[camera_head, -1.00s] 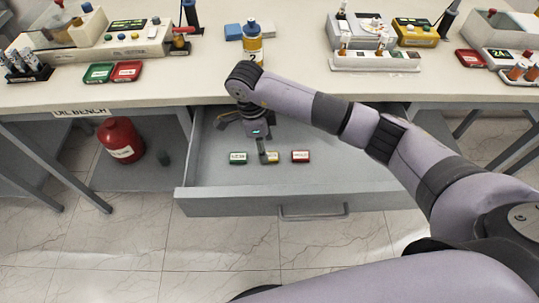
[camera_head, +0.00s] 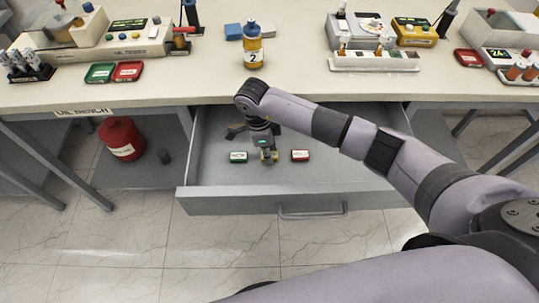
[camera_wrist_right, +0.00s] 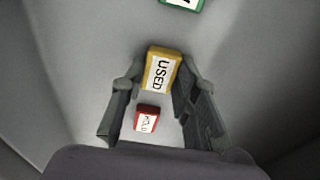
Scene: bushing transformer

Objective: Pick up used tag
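The yellow used tag (camera_wrist_right: 162,72) lies in the open drawer (camera_head: 340,175), its word "USED" readable in the wrist view. My right gripper (camera_wrist_right: 158,80) is open, with one finger on each side of this tag. The right finger looks close to the tag's edge, and a gap shows on the left side. In the head view my right gripper (camera_head: 267,157) reaches down into the drawer and mostly hides the yellow tag. My left gripper is not in view.
A green tag (camera_head: 238,157) lies left of the gripper and a red tag (camera_head: 300,155) right of it, both in the drawer. The red tag (camera_wrist_right: 147,119) also shows between the fingers in the wrist view. The bench top (camera_head: 180,93) overhangs the drawer's back.

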